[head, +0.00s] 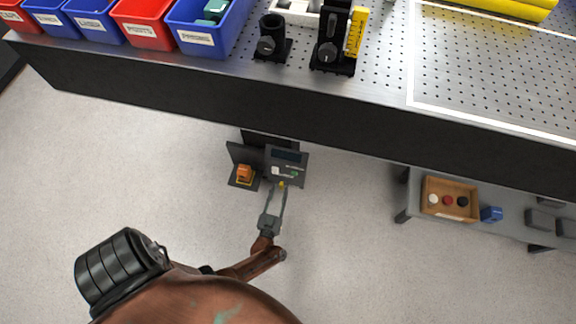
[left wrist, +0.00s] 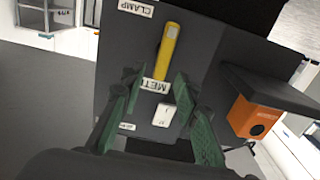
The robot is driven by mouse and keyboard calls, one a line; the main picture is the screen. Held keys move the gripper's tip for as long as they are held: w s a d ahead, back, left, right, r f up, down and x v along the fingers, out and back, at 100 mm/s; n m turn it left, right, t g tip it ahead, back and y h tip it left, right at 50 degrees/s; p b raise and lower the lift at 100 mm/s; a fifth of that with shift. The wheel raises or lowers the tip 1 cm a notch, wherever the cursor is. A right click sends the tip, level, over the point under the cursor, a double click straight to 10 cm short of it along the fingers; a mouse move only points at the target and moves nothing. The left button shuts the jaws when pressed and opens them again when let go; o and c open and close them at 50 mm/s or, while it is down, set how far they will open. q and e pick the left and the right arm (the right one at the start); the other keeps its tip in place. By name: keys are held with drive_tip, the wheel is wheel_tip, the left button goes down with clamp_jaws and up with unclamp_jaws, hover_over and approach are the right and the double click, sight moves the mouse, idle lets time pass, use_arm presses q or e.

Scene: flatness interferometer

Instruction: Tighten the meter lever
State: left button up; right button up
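The meter lever is a yellow bar (left wrist: 167,50) on a dark panel (left wrist: 130,50), nearly upright and leaning slightly in the left wrist view. A partly covered label starting "MET" lies at its lower end. In the head view the lever is a small yellow spot (head: 282,184) on the front of the dark meter box (head: 287,165). My left gripper (left wrist: 156,82) is open, its green fingers apart on both sides of the lever's lower end. It also shows open in the head view (head: 278,189). I cannot tell whether a finger touches the lever. My right gripper is not in view.
A white switch (left wrist: 164,115) and a "CLAMP" label (left wrist: 135,8) are on the panel. An orange device (left wrist: 254,118) stands right of it. Above in the head view is the perforated bench (head: 380,65) with bins. A lower shelf holds a wooden tray (head: 450,212). The floor is clear.

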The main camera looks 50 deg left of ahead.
use_arm(q)
drive_tip(key=shift+x, duration=1.1)
drive_tip(key=shift+d, duration=0.1)
clamp_jaws()
